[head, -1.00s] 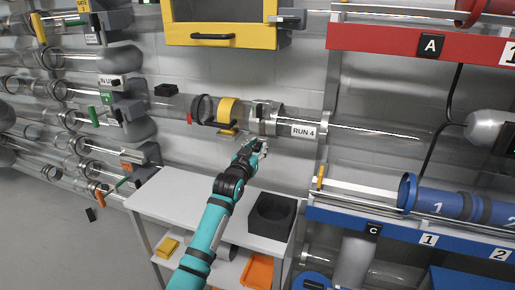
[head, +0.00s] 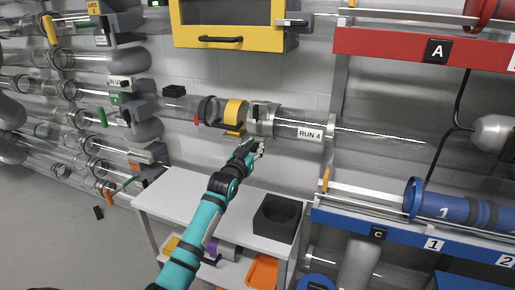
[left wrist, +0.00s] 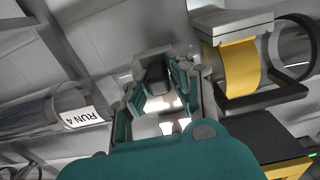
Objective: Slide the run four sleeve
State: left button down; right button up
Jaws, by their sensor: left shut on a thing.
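The run four tube line crosses the head view, with a white RUN 4 label (head: 310,133) on its clear tube. The grey run four sleeve (head: 264,121) sits around the line, left of the label and close to the right side of the yellow band (head: 235,113). My left gripper (head: 255,149) is just below the sleeve. In the left wrist view my left gripper (left wrist: 157,95) has its fingers on either side of a dark block (left wrist: 155,74), which appears to be the sleeve's grip. The yellow band (left wrist: 240,68) is right of the fingers there, and the RUN 4 label (left wrist: 82,117) is left. My right gripper is out of view.
A yellow-framed box (head: 228,40) hangs above the line. A white table (head: 180,192) below holds a black block with a round recess (head: 275,218). A blue rail (head: 400,238) with a blue cylinder (head: 455,208) is at right. More clear tubes fill the left.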

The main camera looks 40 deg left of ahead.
pick_arm(q)
jog(key=c, duration=1.2)
grip_release()
jog(key=shift+s+a, duration=0.1)
jog(key=shift+a, duration=0.3)
jog(key=shift+s+d, duration=0.1)
jog(key=shift+d, duration=0.05)
jog(key=shift+s+d, duration=0.1)
jog(key=shift+s, duration=0.15)
jog(key=v, duration=1.1)
jog(key=shift+s, duration=0.15)
